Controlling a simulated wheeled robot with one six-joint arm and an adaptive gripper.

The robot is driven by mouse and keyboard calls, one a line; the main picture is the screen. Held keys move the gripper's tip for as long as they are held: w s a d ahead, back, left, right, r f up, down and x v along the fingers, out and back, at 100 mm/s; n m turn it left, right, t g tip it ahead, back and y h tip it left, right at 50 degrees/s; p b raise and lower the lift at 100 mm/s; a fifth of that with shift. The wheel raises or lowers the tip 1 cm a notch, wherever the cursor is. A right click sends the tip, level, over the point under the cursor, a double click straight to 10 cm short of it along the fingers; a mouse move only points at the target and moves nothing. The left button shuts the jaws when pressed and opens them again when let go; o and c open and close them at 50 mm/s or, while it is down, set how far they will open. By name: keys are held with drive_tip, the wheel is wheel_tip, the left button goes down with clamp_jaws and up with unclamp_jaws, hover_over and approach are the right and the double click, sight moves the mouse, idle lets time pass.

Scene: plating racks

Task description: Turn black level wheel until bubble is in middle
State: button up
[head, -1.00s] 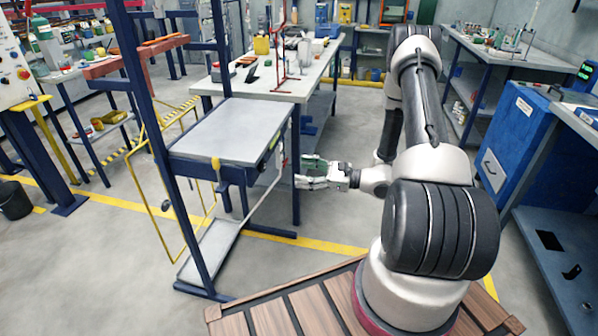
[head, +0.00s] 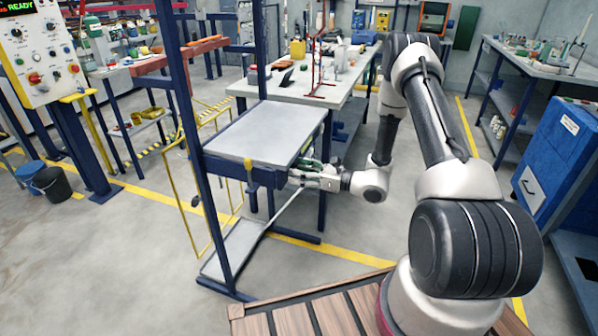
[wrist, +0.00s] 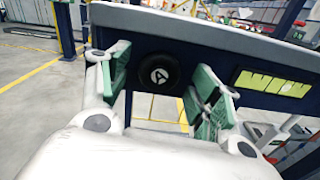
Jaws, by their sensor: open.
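The black level wheel (wrist: 159,74), a round knob with a white mark on its face, sits on the dark blue side of the grey-topped table (head: 262,130). My gripper (wrist: 160,78) is open, with one green-padded finger on each side of the wheel in the wrist view. I cannot tell whether the pads touch it. In the head view my gripper (head: 305,176) is at the table's right side, and the wheel is hidden there. A yellow-green level vial (wrist: 272,83) with dark lines is right of the wheel.
The table's top slab (wrist: 205,30) overhangs close above the fingers. A blue upright post (head: 190,150) and a yellow frame (head: 185,200) stand to the left. A long white bench (head: 325,85) is behind.

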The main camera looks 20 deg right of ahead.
drive_tip(key=shift+w+a, duration=0.15)
drive_tip(key=shift+a, duration=0.05)
drive_tip(key=shift+c, duration=0.3)
drive_tip(key=c, duration=1)
drive_tip(key=n, duration=0.4)
drive_tip(key=shift+n, duration=0.3)
drive_tip(key=o, duration=1.1)
drive_tip(key=shift+c, duration=0.2)
drive_tip(key=v, duration=1.2)
